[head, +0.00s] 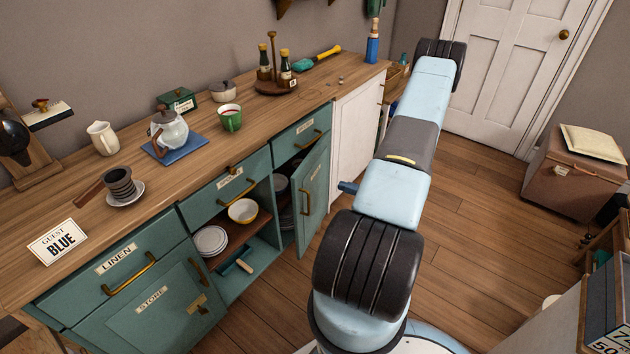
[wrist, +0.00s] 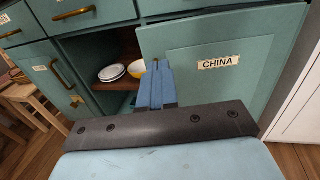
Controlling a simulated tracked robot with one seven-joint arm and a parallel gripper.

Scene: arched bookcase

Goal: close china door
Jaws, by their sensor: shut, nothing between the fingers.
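The china door (head: 316,180) is teal and stands partly open, swung out from the cabinet, with dark pans showing behind its left edge in the head view. Its brass handle (head: 305,205) is on the outer face. In the wrist view the door (wrist: 240,95) fills the right half, with its CHINA label (wrist: 218,63). My gripper (wrist: 156,66) has its blue fingers together and empty, in front of the door's outer face near its left edge. The gripper tip (head: 348,187) also shows in the head view, right of the door. I cannot tell whether it touches the door.
Left of the door an open bay holds white plates (head: 210,241) and a yellow bowl (head: 243,211). Teal drawers run above, and the STORE door (head: 153,308) is at the left. A white panel (head: 355,140) stands to the right. The wooden floor in front is clear.

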